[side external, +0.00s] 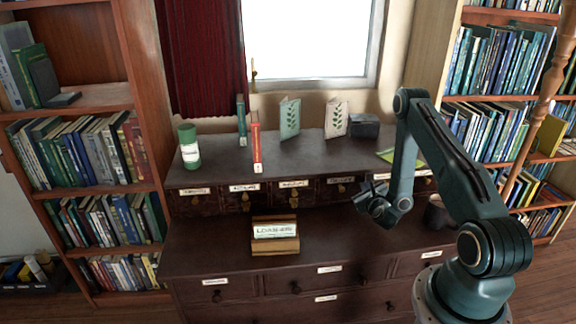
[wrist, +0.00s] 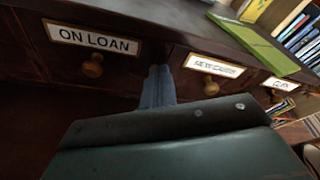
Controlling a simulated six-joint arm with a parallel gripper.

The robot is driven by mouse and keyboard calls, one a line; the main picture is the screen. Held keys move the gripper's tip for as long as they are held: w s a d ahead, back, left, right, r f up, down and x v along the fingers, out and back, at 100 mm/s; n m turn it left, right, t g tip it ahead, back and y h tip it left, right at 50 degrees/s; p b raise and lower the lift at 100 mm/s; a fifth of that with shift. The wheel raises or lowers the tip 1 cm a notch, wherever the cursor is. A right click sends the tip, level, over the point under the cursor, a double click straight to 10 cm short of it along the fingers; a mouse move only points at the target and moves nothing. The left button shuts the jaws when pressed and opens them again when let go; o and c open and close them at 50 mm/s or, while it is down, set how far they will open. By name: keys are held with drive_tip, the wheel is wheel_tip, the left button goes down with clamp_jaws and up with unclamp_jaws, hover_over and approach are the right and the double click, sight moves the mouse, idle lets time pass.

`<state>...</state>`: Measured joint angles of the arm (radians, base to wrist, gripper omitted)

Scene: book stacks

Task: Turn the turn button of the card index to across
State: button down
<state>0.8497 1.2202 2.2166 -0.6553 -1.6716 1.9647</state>
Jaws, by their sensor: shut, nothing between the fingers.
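The card index (side external: 268,200) is the row of small dark drawers with white labels under the raised back shelf. Small brass fittings (side external: 341,188) show on its drawer fronts; I cannot tell which is the turn button or how it is turned. In the wrist view, a drawer labelled ON LOAN (wrist: 97,42) has a round brass knob (wrist: 92,66), and the drawer to its right has another knob (wrist: 211,87). My gripper (side external: 358,195) is in front of the right part of the card index. Its bluish fingers (wrist: 158,84) are together and empty, between these two knobs in the picture.
A wooden stand with a sign (side external: 275,232) is on the lower desk top. A dark cup (side external: 436,212) stands at the right. A green can (side external: 189,148), upright books and cards (side external: 290,117) stand on the upper shelf. A green book (wrist: 255,44) lies at its right end.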

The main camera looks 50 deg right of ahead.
drive_tip(key=shift+w+a+f, duration=0.2)
drive_tip(key=shift+w+a, duration=0.15)
idle(0.4)
drive_tip(key=shift+w+a+f, duration=0.25)
drive_tip(key=shift+a+f, duration=0.05)
drive_tip(key=shift+f, duration=0.05)
idle(0.5)
drive_tip(key=shift+w+a+r, duration=0.2)
drive_tip(key=shift+r, duration=0.1)
idle(0.4)
drive_tip(key=shift+a, duration=0.1)
drive_tip(key=shift+s+a, duration=2.05)
drive_tip(key=shift+s, duration=0.05)
drive_tip(key=shift+s+d+r, duration=0.1)
drive_tip(key=shift+s+r, duration=0.1)
drive_tip(key=shift+s, duration=0.25)
drive_tip(key=shift+s+d+r, duration=0.1)
drive_tip(key=shift+s+r, duration=0.05)
drive_tip(key=shift+s, duration=0.25)
drive_tip(key=shift+w, duration=0.1)
